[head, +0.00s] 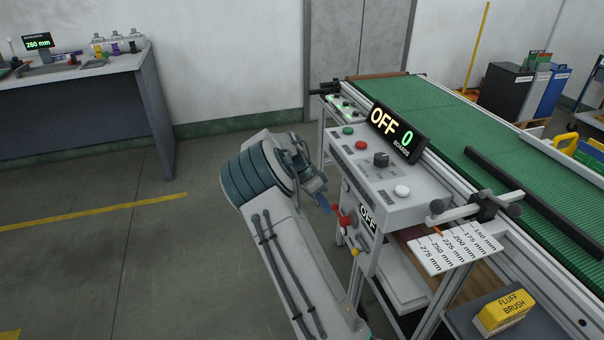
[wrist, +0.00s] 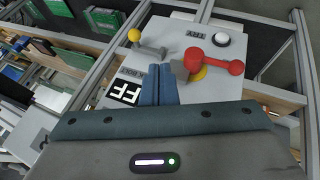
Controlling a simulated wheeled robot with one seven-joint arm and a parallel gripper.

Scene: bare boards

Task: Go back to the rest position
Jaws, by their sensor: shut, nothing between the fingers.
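My gripper (head: 326,206) is at the near left side of the conveyor's control box (head: 385,180). In the wrist view its two blue fingers (wrist: 159,84) lie together with nothing between them. Just beyond the fingertips is a red lever (wrist: 215,66) on a grey panel, which also shows in the head view (head: 345,220). I cannot tell whether the fingers touch it. A yellow-knobbed lever (wrist: 134,36) and a black-and-white OFF label (wrist: 124,91) are beside the fingers. The large display (head: 397,132) on the box reads OFF and 0.
The green conveyor (head: 440,110) fills the right side. A millimetre scale plate (head: 458,248) and a yellow fluff brush block (head: 503,312) are at its near edge. A grey bench (head: 80,75) stands at the back left. The floor (head: 120,250) at left is clear.

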